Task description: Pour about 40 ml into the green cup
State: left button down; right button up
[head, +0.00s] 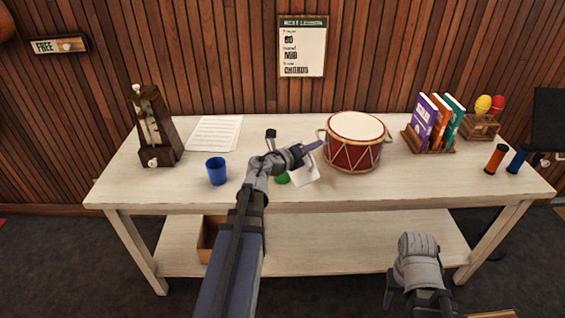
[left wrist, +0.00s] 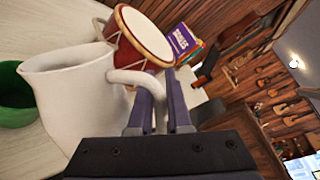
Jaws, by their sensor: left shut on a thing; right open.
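My left gripper (head: 309,149) is shut on the handle of a white pitcher (head: 304,172), and its fingers clasp the handle in the left wrist view (left wrist: 158,98). The pitcher (left wrist: 66,95) looks tilted, its lip toward the green cup. In the left wrist view the cup (left wrist: 14,112) is beside the pitcher's lip side, cut by the edge. No liquid stream shows, and the cup's fill cannot be told. My right gripper (head: 414,292) is open and empty before the table's front.
A red drum (head: 352,152) stands close right of the pitcher. A blue cup (head: 216,172), a metronome (head: 152,128) and a sheet of music (head: 214,132) are to the left. Books (head: 437,124), a maraca crate (head: 480,127) and two small cylinders (head: 495,158) are at right.

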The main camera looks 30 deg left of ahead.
aim_at(309, 173)
pick_arm(q)
jog(key=shift+s+d+f+b, duration=0.1)
jog(key=shift+f+b, duration=0.3)
jog(key=shift+b, duration=0.05)
jog(key=shift+s+d+r+m, duration=0.1)
jog(key=shift+d+r+m, duration=0.1)
jog(key=shift+m, duration=0.2)
jog(key=shift+s+d+m, duration=0.1)
jog(key=shift+d+m, duration=0.05)
jog(key=shift+m, duration=0.25)
jog(key=s+d+f+m+t+b, duration=0.2)
jog(key=d+f+m+b, duration=0.3)
jog(key=f+m+b, duration=0.3)
jog(key=shift+f+y+b, duration=0.3)
jog(key=shift+f+b, duration=0.35)
jog(key=shift+b, duration=1.4)
jog(key=shift+s+d, duration=0.1)
jog(key=shift+r, duration=0.25)
